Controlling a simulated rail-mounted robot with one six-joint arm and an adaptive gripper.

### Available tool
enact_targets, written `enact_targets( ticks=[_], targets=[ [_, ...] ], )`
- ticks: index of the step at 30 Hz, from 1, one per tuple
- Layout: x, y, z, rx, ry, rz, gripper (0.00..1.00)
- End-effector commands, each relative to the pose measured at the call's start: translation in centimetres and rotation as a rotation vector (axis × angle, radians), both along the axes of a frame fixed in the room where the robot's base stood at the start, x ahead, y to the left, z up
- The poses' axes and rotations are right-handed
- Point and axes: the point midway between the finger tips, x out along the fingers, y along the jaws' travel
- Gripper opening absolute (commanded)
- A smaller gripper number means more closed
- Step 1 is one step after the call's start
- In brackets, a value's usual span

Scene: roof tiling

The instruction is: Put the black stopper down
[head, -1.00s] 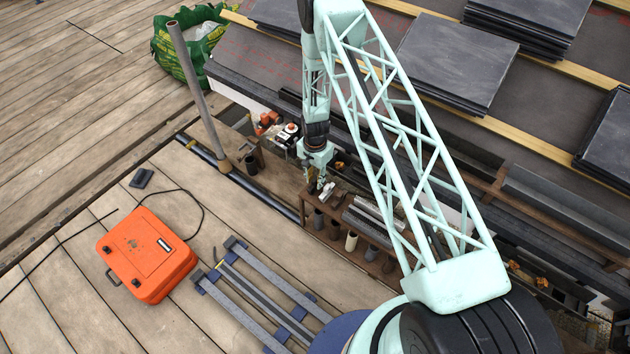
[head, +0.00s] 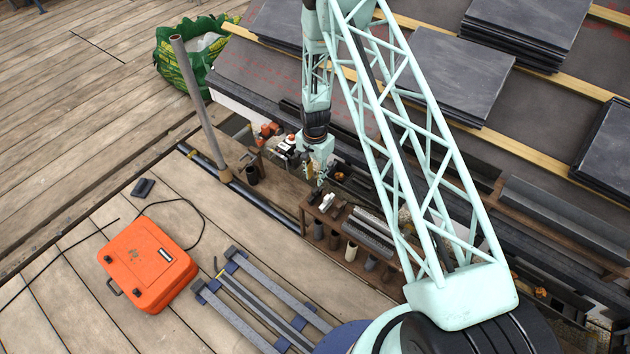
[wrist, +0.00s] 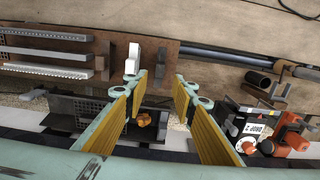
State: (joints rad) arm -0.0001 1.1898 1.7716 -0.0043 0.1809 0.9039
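A small dark upright piece (wrist: 161,62), likely the black stopper, stands at the end of the brown rack (wrist: 117,78) in the wrist view. A white block (wrist: 132,58) stands beside it. In the head view the dark piece (head: 314,197) is small and hard to make out just below my gripper (head: 315,180). In the wrist view my gripper (wrist: 161,77) is open, its yellow-padded fingers wide apart. The dark piece shows beyond the gap between the fingertips, apart from both. I see nothing held.
Grey bars (wrist: 45,53) lie on the rack. An orange tool (wrist: 290,133) lies near the right finger. An orange case (head: 147,260) sits on the deck.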

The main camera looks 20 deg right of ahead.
Motion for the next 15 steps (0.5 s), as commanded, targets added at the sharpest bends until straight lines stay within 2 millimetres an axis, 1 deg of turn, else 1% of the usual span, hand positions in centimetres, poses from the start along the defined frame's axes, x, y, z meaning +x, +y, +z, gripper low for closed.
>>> enact_targets(
  ticks=[1,6,15],
  targets=[
    [0.0,0.0,0.5,0.000,0.000,0.000,0.24],
    [0.0,0.0,1.4,0.000,0.000,0.000,0.24],
    [0.0,0.0,1.6,-0.001,0.001,0.000,0.24]
  ],
)
